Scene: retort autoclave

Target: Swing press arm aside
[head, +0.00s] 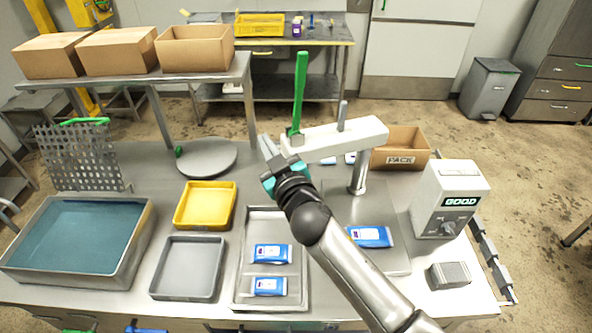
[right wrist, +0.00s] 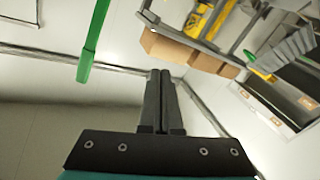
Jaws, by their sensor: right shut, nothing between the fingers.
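The press arm (head: 345,138) is a white horizontal beam on a metal post (head: 358,178), its left end reaching over the steel table. A green upright handle (head: 299,95) stands at that left end. My right gripper (head: 265,142) is shut and empty, just left of the beam's end and handle base in the head view. In the right wrist view, the shut fingers (right wrist: 160,76) point ahead with nothing between them, and the green handle (right wrist: 93,42) shows to their left, apart from them. My right forearm hides part of the press base. My left gripper is not in view.
Blue pouches lie in a grey tray (head: 241,300), and another blue pouch (head: 370,237) lies on the press base. A round lid (head: 208,172) and yellow tray (head: 182,222) are left.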

